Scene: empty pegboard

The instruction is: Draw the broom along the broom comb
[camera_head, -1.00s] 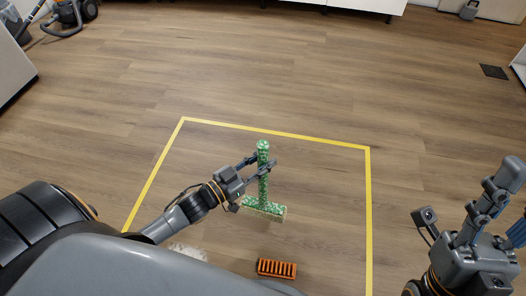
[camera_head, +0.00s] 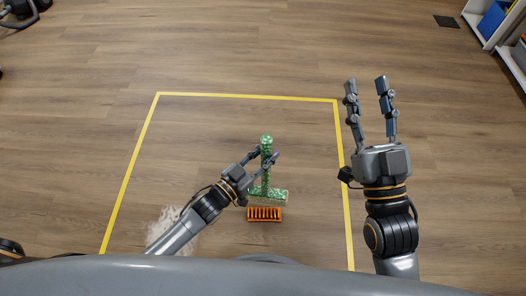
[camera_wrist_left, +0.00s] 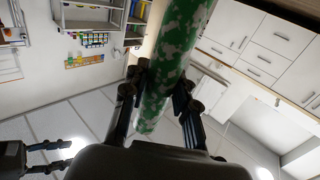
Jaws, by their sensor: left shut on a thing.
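The broom (camera_head: 267,182) has a green and white mottled handle and a wide head of the same pattern. It stands roughly upright inside the yellow outline. My left gripper (camera_head: 266,156) is shut on the handle's upper part. The handle also crosses the left wrist view (camera_wrist_left: 172,60) between the fingers. The orange broom comb (camera_head: 264,215), with a row of dark slots, lies on the floor just on the near side of the broom head. I cannot tell whether they touch. My right gripper (camera_head: 366,84) is open and empty, to the right of the outline.
A yellow taped outline (camera_head: 250,97) marks the wooden floor (camera_head: 210,60). A pale dusty patch (camera_head: 165,222) lies left of the comb, partly under my left arm. Shelving (camera_head: 492,22) stands at the far right. The floor beyond the broom is clear.

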